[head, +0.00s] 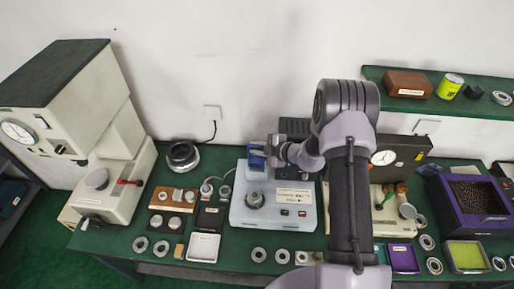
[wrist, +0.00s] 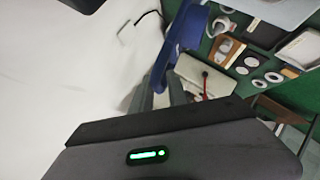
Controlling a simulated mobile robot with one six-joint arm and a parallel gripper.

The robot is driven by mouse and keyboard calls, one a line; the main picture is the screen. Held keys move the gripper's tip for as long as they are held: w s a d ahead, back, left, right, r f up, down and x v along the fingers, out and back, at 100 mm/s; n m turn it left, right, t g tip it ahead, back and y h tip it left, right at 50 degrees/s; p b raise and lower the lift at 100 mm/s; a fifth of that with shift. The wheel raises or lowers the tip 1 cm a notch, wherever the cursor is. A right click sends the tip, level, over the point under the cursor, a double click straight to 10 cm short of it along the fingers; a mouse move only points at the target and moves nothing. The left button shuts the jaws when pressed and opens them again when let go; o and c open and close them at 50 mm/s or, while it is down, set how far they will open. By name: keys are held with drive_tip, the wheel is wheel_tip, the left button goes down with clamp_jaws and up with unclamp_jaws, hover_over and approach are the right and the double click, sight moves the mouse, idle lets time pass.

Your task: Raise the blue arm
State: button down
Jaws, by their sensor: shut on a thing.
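The blue arm (head: 256,163) stands at the back of a light grey machine (head: 240,215) on the green bench. My gripper (head: 270,155) reaches it from the right in the head view and is shut on it. In the wrist view the blue arm (wrist: 183,38) runs up from between the grey fingers of my gripper (wrist: 160,92). Its lower end is partly hidden by the fingers. The exact contact is small and partly covered in the head view.
Left of the machine are a wooden block with rings (head: 173,199), a white tray (head: 204,247) and a large cream press (head: 115,190). Right of it is another instrument with a dial (head: 384,158). Several bearing rings lie along the front edge. The white wall is close behind.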

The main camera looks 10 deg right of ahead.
drive_tip(key=c, duration=1.5)
unclamp_jaws()
drive_tip(key=shift+w+d+r, duration=0.15)
drive_tip(key=shift+w+r, duration=0.15)
drive_tip(key=shift+r, duration=0.05)
drive_tip(key=shift+o, duration=0.2)
drive_tip(key=shift+f, duration=0.15)
drive_tip(key=shift+f, duration=0.1)
drive_tip(key=b+v, duration=0.1)
drive_tip(key=v, duration=1.6)
drive_tip(key=shift+s, duration=0.2)
